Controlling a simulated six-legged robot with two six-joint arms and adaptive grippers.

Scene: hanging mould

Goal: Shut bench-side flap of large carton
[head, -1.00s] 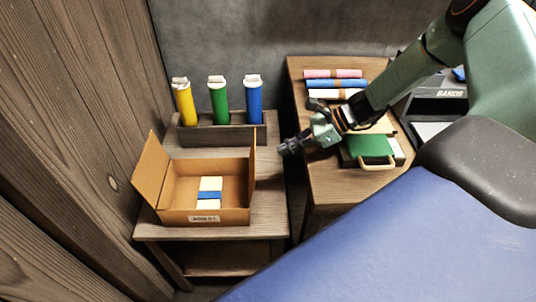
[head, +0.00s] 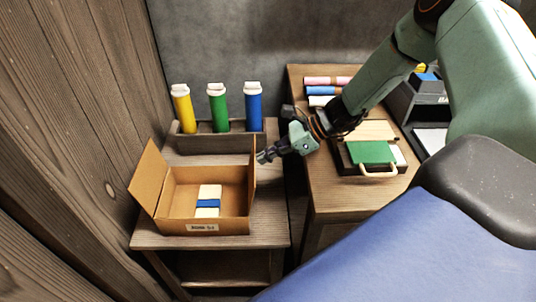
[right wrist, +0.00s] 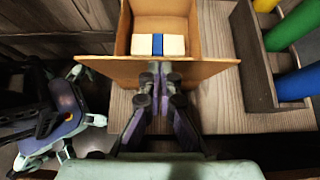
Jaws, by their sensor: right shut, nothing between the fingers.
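The open brown carton (head: 180,212) stands on a small wooden table and holds a white block with a blue band (head: 208,203). Its left flap (head: 148,178) leans outward. Its right flap (head: 252,175) stands up nearly edge-on in the head view. In the right wrist view this flap (right wrist: 110,68) spans the picture in front of the box opening. My right gripper (head: 262,157) is shut and empty, its fingertips (right wrist: 160,70) at the outer face of the right flap; whether they touch it I cannot tell. My left gripper is not in view.
A wooden rack (head: 220,143) with yellow, green and blue bottles stands behind the carton. A second wooden table (head: 340,195) at the right carries a green case (head: 370,153) and coloured rolls (head: 325,90). A gap separates the two tables.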

